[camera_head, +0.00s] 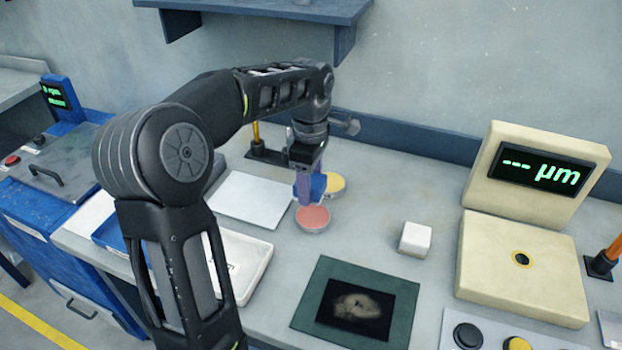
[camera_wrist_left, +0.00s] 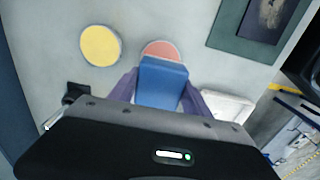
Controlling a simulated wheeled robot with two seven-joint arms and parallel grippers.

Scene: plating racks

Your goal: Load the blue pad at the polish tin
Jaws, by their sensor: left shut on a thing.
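My left gripper (camera_head: 308,185) is shut on the blue pad (camera_head: 319,185), which sits between its purple fingers. In the wrist view the blue pad (camera_wrist_left: 162,82) fills the gap between the fingers. Just below and in front of it is a round tin with a red face (camera_head: 313,220), partly covered by the pad in the wrist view (camera_wrist_left: 162,48). A round tin with a yellow face (camera_head: 336,182) lies just behind, fully seen in the wrist view (camera_wrist_left: 100,45). Whether the pad touches the red tin, I cannot tell. My right gripper is not in view.
A white block (camera_head: 415,239) stands to the right. A dark green mat (camera_head: 307,305) lies in front. A beige gauge (camera_head: 490,255) with a "--- µm" display is at the far right. A white plate (camera_head: 250,198) and white tray (camera_head: 255,262) lie left of the tins.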

